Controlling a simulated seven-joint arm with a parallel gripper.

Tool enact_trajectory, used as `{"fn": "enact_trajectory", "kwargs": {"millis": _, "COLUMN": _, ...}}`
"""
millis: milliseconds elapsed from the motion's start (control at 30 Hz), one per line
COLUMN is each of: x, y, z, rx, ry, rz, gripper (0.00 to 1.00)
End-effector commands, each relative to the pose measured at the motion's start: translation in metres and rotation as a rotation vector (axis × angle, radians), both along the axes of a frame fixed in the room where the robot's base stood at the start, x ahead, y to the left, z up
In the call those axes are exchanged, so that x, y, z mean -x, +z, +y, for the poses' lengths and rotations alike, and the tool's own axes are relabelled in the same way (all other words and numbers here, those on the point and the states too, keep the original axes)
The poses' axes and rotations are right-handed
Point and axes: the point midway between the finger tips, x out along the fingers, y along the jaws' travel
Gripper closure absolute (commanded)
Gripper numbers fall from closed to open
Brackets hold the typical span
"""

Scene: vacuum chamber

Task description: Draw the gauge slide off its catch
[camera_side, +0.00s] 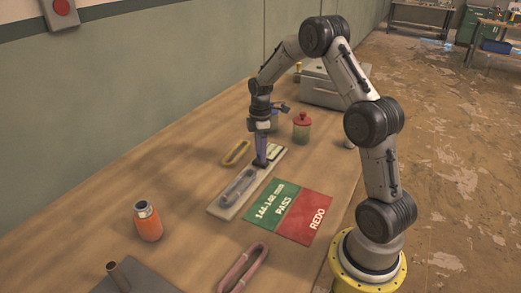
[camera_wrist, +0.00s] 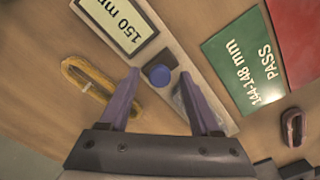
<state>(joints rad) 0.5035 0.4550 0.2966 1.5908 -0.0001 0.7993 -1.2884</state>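The gauge is a long pale board (camera_side: 225,208) on the table, also in the wrist view (camera_wrist: 174,45). At its far end is a "150 mm" label (camera_wrist: 118,25). Beside the label, the wrist view shows a round blue knob (camera_wrist: 158,75), which seems to be on the slide. A grey loop (camera_side: 238,187) lies along the board's near part; in the wrist view a finger partly hides it. My gripper (camera_wrist: 159,76) is open and points down over the board, its fingertips at either side of the knob in the picture. I cannot tell the height gap. In the side view the gripper (camera_side: 261,160) hides the knob.
A green PASS and red REDO mat (camera_side: 289,212) lies right of the board. A yellow loop (camera_side: 236,152) lies left of it, a pink loop (camera_side: 243,268) nearer. An orange bottle (camera_side: 148,222), red-lidded jar (camera_side: 302,128) and grey case (camera_side: 325,90) stand around.

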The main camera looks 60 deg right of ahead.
Motion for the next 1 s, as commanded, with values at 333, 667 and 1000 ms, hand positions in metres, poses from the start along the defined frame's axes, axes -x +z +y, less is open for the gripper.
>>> {"fn": "enact_trajectory", "kwargs": {"millis": 333, "x": -0.0001, "y": 0.0003, "z": -0.0001, "rx": 0.000, "ry": 0.000, "rz": 0.000, "gripper": 0.99}}
{"fn": "enact_trajectory", "kwargs": {"millis": 667, "x": -0.0001, "y": 0.0006, "z": -0.0001, "rx": 0.000, "ry": 0.000, "rz": 0.000, "gripper": 1.00}}
{"fn": "enact_trajectory", "kwargs": {"millis": 1000, "x": -0.0002, "y": 0.0008, "z": -0.0002, "rx": 0.001, "ry": 0.000, "rz": -0.001, "gripper": 1.00}}
